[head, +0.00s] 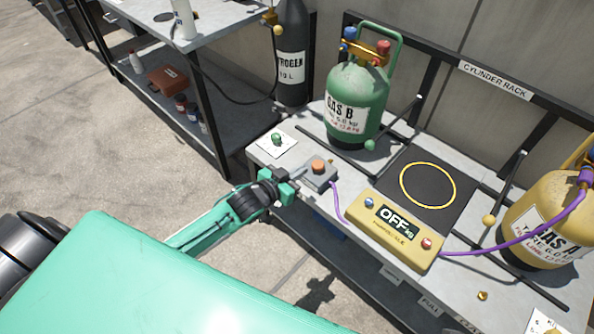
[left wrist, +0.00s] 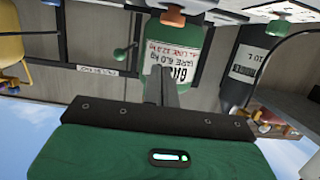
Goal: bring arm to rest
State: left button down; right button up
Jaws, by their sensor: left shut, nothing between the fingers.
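My left arm comes in from the left in the head view, its green and black wrist over the front left edge of the rack bench. My left gripper (head: 300,172) is shut and empty, close beside a small grey box with an orange button (head: 318,165). I cannot tell whether it touches the box. In the left wrist view, which is upside down, the closed fingers (left wrist: 170,88) point toward the green Gas B cylinder (left wrist: 163,62). That cylinder (head: 355,105) stands upright at the back of the bench. My right gripper is not in view.
A yellow cylinder (head: 550,225) stands at right, joined to a purple hose. A dark nitrogen cylinder (head: 290,60) stands behind. Concrete floor at left is clear.

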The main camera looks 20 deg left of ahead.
pick_arm(q)
jog(key=shift+s+a, duration=0.1)
jog(key=shift+s, duration=0.15)
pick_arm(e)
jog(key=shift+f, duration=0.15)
